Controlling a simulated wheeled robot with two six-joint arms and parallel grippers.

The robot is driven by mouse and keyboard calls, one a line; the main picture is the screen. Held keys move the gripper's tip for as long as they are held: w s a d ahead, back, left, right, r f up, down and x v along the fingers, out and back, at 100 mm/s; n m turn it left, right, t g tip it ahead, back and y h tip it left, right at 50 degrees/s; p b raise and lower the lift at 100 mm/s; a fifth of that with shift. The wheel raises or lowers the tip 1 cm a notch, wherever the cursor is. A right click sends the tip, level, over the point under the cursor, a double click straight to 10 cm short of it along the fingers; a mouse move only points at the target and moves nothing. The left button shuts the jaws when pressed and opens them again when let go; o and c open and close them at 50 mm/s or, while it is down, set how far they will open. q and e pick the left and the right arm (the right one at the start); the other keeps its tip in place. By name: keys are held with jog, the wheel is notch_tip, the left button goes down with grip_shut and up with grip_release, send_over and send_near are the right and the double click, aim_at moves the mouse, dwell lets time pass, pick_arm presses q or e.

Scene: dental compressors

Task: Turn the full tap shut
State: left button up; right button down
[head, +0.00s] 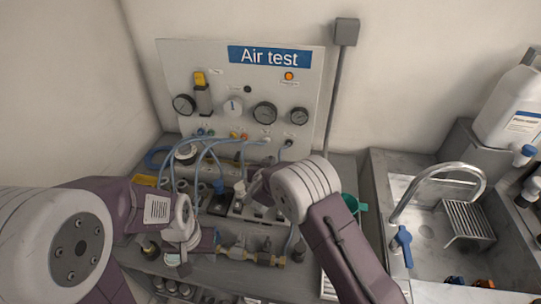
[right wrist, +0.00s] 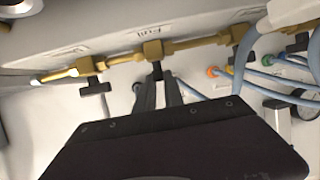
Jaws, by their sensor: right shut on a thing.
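In the right wrist view a brass tap (right wrist: 152,50) sits on a brass pipe, with a small label above it that is hard to read. Its dark handle (right wrist: 157,72) points down between the fingertips of my right gripper (right wrist: 160,88), which is shut on it. In the head view my right gripper (head: 254,186) is over the bench fittings below the panel, and its wrist partly covers them.
A second dark tap handle (right wrist: 95,87) is left of the held one in the wrist view. Blue hoses (head: 213,146) loop close to my right gripper. The Air test panel (head: 220,90) stands behind. A sink with a tap (head: 445,172) is at the right.

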jog(key=shift+w+a+r+m+h+p, duration=0.1)
jog(key=shift+r+m+h+p, duration=0.1)
jog(key=shift+m+h+p, duration=0.4)
jog(key=c, duration=1.4)
grip_release()
jog(key=shift+c, duration=0.2)
jog(key=shift+f, duration=0.1)
jog(key=b+v, duration=0.1)
jog(key=v, duration=0.8)
